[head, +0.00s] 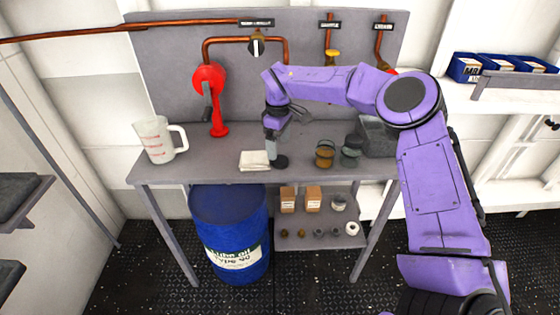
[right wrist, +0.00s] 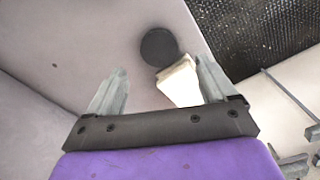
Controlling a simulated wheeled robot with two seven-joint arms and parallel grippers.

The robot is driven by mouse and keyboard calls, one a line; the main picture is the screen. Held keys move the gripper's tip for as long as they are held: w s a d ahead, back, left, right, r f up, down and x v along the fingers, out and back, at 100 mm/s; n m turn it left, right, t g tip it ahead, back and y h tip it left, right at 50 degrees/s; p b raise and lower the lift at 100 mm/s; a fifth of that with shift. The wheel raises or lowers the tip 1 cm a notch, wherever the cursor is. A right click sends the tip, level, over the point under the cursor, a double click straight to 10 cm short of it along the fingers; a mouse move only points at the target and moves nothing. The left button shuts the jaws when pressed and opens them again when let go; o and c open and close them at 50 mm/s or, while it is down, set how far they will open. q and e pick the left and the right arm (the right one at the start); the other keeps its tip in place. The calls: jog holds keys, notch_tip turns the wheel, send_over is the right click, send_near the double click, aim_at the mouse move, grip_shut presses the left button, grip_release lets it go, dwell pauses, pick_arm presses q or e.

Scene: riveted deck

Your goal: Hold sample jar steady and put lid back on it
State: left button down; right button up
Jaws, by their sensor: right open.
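A dark round disc, which looks like the lid (head: 280,162), lies on the workbench near its front edge. It also shows in the right wrist view (right wrist: 158,46), beyond the fingertips. My right gripper (head: 271,152) points down at the bench, just left of and close to the disc; its fingers (right wrist: 161,68) are apart with nothing gripped. A small amber glass jar (head: 325,156) and a greenish jar (head: 350,153) stand to the right on the bench; I cannot tell which is the sample jar. My left gripper is out of view.
A folded white cloth (head: 254,160) lies beside the disc, partly between the fingers in the wrist view (right wrist: 180,84). A measuring jug (head: 155,141) stands left, a grey bin (head: 377,138) right. The bench is clear between jug and cloth.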

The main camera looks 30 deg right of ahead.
aim_at(281, 160)
jog(key=shift+f, duration=0.35)
jog(key=f, duration=0.1)
jog(key=f+p, duration=0.2)
jog(key=shift+s+d+f, duration=0.25)
jog(key=shift+s+f, duration=0.1)
jog(key=shift+f, duration=0.05)
jog(key=shift+w+f, duration=0.1)
jog(key=shift+f, duration=0.3)
jog(key=shift+c, duration=0.3)
jog(key=c, duration=1.1)
jog(key=shift+o, duration=0.2)
notch_tip(281, 160, up, 10)
jog(key=b, duration=0.2)
